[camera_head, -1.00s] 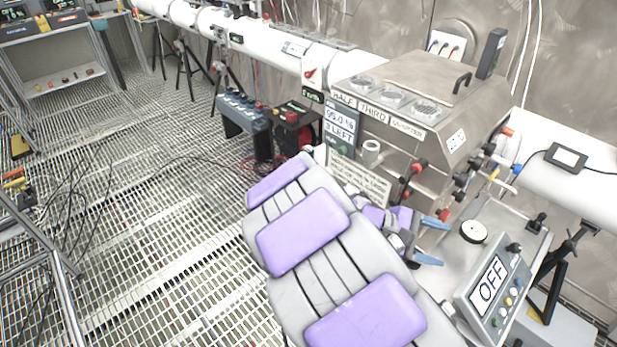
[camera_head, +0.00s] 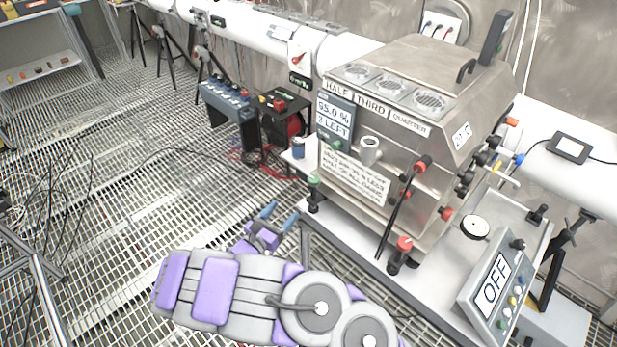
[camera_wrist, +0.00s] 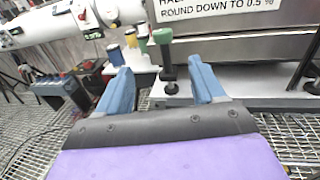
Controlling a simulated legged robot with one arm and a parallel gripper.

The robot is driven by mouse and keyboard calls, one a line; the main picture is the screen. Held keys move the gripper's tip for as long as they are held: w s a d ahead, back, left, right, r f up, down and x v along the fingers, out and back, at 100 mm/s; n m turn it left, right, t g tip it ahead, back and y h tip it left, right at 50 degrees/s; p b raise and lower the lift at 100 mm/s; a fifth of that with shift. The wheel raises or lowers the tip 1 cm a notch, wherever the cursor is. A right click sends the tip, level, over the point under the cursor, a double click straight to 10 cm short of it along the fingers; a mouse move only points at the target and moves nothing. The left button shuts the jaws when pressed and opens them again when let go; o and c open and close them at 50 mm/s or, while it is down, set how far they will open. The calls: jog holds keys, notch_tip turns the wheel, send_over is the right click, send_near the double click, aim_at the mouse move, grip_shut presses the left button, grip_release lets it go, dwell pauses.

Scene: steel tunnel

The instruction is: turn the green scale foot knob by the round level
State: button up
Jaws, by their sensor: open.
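The green foot knob (camera_head: 314,181) tops a dark threaded foot at the front left corner of the steel machine (camera_head: 400,180). In the wrist view the green knob (camera_wrist: 163,37) stands upright beyond the fingertips, between them and nearer the right one. My gripper (camera_head: 279,216) has its blue fingers apart and empty, below and left of the knob. It also shows in the wrist view (camera_wrist: 159,80), and no finger touches the knob. A round white disc (camera_head: 475,228) lies on the bench right of the machine; I cannot tell whether it is the level.
A red-topped foot (camera_head: 404,244) stands at the machine's front, by a long dark lever (camera_head: 403,205). A small blue-topped cylinder (camera_head: 298,147) stands near the green knob. A control box reading OFF (camera_head: 492,285) sits at right.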

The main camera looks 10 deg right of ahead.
aim_at(310, 182)
jog(key=b+x, duration=0.3)
jog(key=x, duration=1.4)
jog(key=shift+d+r, duration=0.1)
jog(key=shift+d, duration=0.1)
jog(key=shift+c, duration=0.3)
jog(key=c, duration=0.9)
